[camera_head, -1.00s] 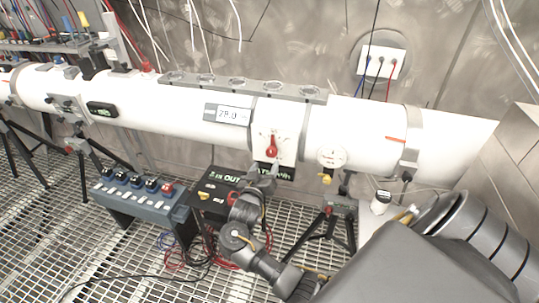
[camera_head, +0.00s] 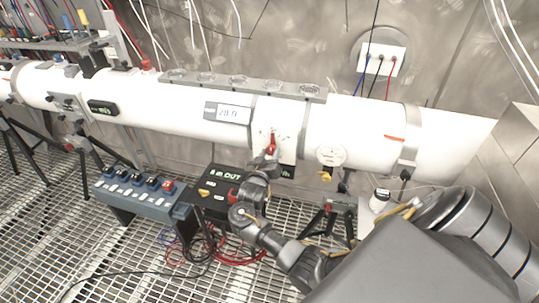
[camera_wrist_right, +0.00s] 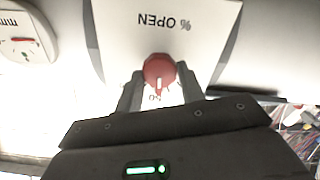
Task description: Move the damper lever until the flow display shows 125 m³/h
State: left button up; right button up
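The red damper lever (camera_head: 271,146) sits on a white scale plate on the white duct. In the right wrist view the lever (camera_wrist_right: 159,72) shows below upside-down "% OPEN" lettering. My right gripper (camera_head: 269,160) is at the lever's lower end. In the right wrist view its fingers (camera_wrist_right: 161,92) stand apart on both sides of the lever, with white plate showing between them; contact cannot be told. The black flow display (camera_head: 287,171) under the plate is mostly hidden by my gripper, so its figure cannot be read. My left gripper is not in view.
A white display (camera_head: 228,113) is left of the plate; its digits are blurred. A round white gauge (camera_head: 331,156) is close on the right. A black box (camera_head: 215,190) and a blue-grey switch box (camera_head: 143,195) stand below, with loose cables on the grating.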

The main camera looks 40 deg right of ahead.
jog(key=shift+c, duration=1.3)
jog(key=shift+r+n+p, duration=0.25)
jog(key=shift+n+p, duration=0.45)
jog(key=shift+p, duration=0.4)
jog(key=shift+f+n, duration=0.15)
jog(key=shift+n, duration=0.15)
jog(key=shift+f, duration=0.15)
jog(key=o, duration=1)
jog(key=shift+c, duration=0.2)
jog(key=b+v, duration=0.2)
jog(key=v, duration=0.9)
jog(key=shift+w, duration=0.1)
